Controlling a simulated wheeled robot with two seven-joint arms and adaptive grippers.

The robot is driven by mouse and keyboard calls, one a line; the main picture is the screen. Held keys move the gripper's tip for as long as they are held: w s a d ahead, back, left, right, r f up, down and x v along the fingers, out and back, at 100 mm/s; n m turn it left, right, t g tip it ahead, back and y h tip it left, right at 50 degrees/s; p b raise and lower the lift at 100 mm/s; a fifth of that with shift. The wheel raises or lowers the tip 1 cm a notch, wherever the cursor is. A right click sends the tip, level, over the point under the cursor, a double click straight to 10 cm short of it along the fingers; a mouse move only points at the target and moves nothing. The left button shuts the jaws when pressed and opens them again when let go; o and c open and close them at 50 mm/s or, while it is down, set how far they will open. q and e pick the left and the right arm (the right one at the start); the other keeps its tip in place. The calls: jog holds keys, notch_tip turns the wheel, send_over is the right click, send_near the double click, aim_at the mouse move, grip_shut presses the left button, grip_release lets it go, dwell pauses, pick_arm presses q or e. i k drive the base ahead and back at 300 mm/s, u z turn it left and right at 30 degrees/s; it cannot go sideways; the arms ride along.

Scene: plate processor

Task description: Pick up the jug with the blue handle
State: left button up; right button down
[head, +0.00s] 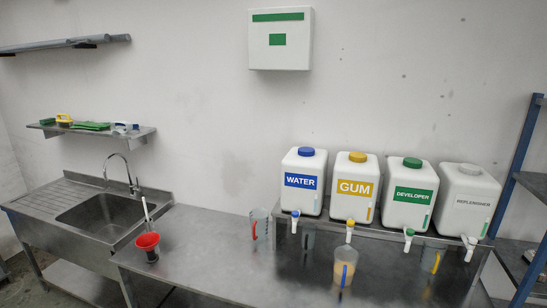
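The jug with the blue handle (346,259) stands upright on the metal counter, below the tap of the GUM container. It is clear, with a tan, cloudy look inside, and its blue handle faces the front. A clear jug with a red handle (260,222) stands further left on the counter. Another jug, with what looks like a yellow handle (433,258), stands at the back under the shelf, below the DEVELOPER container. Neither of my grippers shows in the head view.
WATER (301,194), GUM (352,202), DEVELOPER (409,209) and REPLENISHER (467,214) containers stand on a raised shelf, their taps hanging over the counter (215,262). A blue-framed rack (521,180) stands right. The counter's front middle is clear.

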aim_at(346, 258)
jog(key=z, duration=0.05)
jog(key=k, duration=0.4)
jog(key=u, duration=0.65)
jog(key=i, duration=1.2)
jog(key=z, duration=0.7)
